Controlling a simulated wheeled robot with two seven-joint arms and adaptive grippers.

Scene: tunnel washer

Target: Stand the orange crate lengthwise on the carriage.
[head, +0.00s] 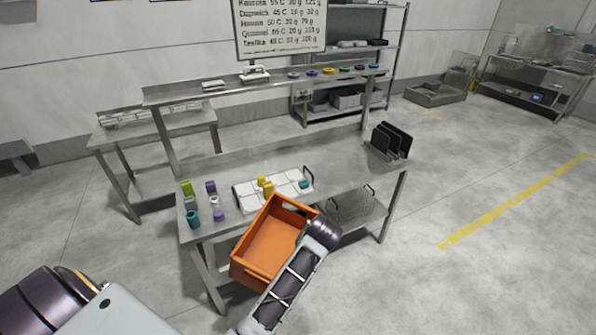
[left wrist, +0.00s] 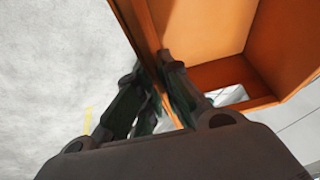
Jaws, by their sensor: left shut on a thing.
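The orange crate (head: 265,240) hangs tilted in front of the metal bench, its open top facing up toward the head camera. In the left wrist view the crate (left wrist: 205,25) fills the upper right. My left gripper (left wrist: 152,85) is shut on the crate's wall, with one finger on each side of its edge. In the head view the wrist of the arm lies over the crate's right side, and the fingers are hidden. My right gripper is not in view. I cannot make out which thing is the carriage.
The bench (head: 340,160) carries a white tray (head: 243,196), small coloured containers at its left end and a black rack (head: 390,142) at its right. A wire basket (head: 352,204) sits on the lower shelf. Open floor (head: 480,200) lies to the right.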

